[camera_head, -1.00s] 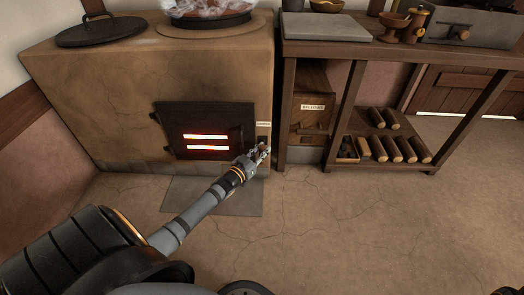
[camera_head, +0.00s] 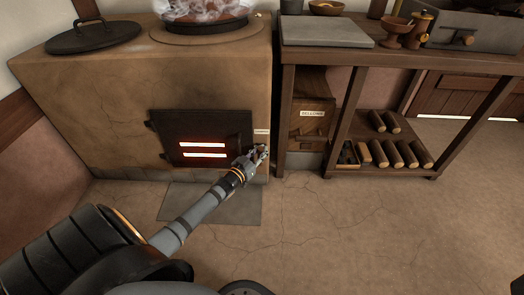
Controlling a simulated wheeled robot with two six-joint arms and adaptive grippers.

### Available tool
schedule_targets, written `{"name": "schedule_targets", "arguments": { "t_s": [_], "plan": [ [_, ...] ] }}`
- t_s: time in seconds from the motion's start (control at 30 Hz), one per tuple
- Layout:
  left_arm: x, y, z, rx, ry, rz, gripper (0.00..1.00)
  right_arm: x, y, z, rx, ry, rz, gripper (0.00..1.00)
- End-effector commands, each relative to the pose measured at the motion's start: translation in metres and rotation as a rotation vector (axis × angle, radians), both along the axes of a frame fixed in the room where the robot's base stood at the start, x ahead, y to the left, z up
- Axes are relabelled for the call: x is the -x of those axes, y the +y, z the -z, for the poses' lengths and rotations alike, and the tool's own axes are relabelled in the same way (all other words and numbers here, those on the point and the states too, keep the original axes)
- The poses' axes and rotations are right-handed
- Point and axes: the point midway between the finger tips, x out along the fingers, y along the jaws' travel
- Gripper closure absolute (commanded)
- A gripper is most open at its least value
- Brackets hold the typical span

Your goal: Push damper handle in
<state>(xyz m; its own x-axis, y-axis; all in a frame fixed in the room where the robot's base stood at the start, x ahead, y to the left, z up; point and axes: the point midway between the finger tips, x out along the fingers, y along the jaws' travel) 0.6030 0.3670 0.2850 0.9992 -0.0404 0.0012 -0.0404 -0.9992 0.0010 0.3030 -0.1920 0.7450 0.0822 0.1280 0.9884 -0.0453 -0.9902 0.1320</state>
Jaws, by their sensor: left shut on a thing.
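The clay stove (camera_head: 120,90) stands at the left, with a dark iron fire door (camera_head: 203,137) glowing through two slots. To the right of the door, on the stove's front near its right corner, is a small pale label (camera_head: 261,131) too small to read. My left gripper (camera_head: 260,155) is just below this label, close against the stove front. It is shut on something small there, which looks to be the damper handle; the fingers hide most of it. How far the handle stands out cannot be told. My right gripper is not in view.
A wooden workbench (camera_head: 400,58) stands right of the stove, with a bellows box (camera_head: 312,112) and several logs (camera_head: 397,153) below. A steaming pan (camera_head: 205,20) and a dark lid (camera_head: 93,36) sit on the stove. The floor at the right is clear.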

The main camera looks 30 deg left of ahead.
Motion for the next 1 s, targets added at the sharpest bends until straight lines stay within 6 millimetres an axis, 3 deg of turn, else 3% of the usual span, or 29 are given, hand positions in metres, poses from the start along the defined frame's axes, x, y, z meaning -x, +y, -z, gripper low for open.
{"name": "schedule_targets", "arguments": {
  "t_s": [0.07, 0.1, 0.3, 0.67, 1.0],
  "plan": [
    [0.001, 0.003, 0.002, -0.003, 0.008, -0.003, 1.00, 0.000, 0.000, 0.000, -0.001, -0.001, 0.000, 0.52],
    [0.001, 0.003, 0.003, -0.003, 0.008, -0.003, 0.82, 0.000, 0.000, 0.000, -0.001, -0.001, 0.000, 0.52],
    [0.001, 0.003, 0.002, -0.002, 0.007, -0.003, 0.56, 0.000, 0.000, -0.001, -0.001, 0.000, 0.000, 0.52],
    [0.007, 0.002, 0.001, -0.003, 0.004, -0.001, 0.56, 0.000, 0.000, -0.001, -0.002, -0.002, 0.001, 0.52],
    [0.076, 0.005, 0.003, -0.005, 0.010, 0.001, 0.56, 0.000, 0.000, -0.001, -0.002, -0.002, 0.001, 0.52]
  ]
}}
